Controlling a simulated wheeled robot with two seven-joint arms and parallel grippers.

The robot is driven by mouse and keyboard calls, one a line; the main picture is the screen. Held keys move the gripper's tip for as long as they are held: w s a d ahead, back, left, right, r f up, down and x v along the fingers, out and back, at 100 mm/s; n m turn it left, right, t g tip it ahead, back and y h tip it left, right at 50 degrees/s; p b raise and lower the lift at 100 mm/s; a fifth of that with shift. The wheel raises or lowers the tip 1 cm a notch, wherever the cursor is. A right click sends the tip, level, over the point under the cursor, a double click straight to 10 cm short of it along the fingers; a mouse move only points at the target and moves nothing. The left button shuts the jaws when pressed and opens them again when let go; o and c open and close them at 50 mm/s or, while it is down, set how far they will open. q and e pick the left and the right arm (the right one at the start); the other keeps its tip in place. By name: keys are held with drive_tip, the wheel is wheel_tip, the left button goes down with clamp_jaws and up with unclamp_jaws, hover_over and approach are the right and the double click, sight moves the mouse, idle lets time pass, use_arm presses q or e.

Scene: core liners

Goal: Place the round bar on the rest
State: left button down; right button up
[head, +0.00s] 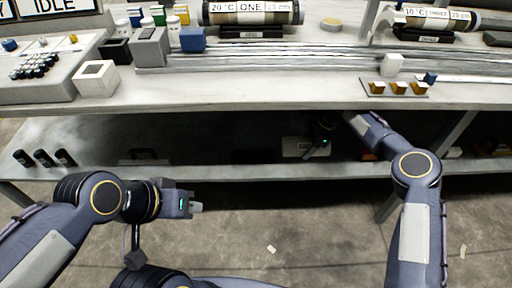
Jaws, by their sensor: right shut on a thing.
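My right gripper (322,130) reaches in under the worktop, over the lower shelf. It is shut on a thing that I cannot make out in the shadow. My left gripper (196,206) is in front of the lower shelf, pointing right, with nothing visible in it; its finger gap cannot be made out. A liner cylinder marked ONE (283,13) lies on a dark rest (251,35) at the back of the worktop. Another cylinder marked THREE (465,18) lies on a second dark rest (426,37) at right. I cannot pick out the round bar with certainty.
The worktop's front edge (250,105) hangs over the lower shelf (215,173). A pale box (300,147) lies near my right gripper. Three dark cups (43,158) stand at the shelf's left. A holder with amber pieces (397,89) is on the worktop. The floor in front is mostly clear.

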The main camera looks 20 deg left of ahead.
drive_tip(key=shift+w+a, duration=0.15)
drive_tip(key=shift+a, duration=0.1)
drive_tip(key=s+a+b, duration=0.1)
drive_tip(key=a, duration=0.3)
drive_tip(key=s+a+b, duration=0.1)
drive_tip(key=a, duration=0.4)
drive_tip(key=s+a+b, duration=0.1)
drive_tip(key=a, duration=0.3)
drive_tip(key=shift+s+a+r+b, duration=0.1)
drive_tip(key=shift+s+a+b, duration=0.05)
drive_tip(key=shift+s+b, duration=0.25)
drive_tip(key=a, duration=0.2)
drive_tip(key=s+a+b, duration=0.1)
drive_tip(key=shift+a, duration=0.35)
drive_tip(key=shift+f+b, duration=0.35)
drive_tip(key=shift+f, duration=0.45)
drive_tip(key=o, duration=1.5)
drive_tip(key=shift+d+f, duration=0.1)
drive_tip(key=shift+c, duration=0.2)
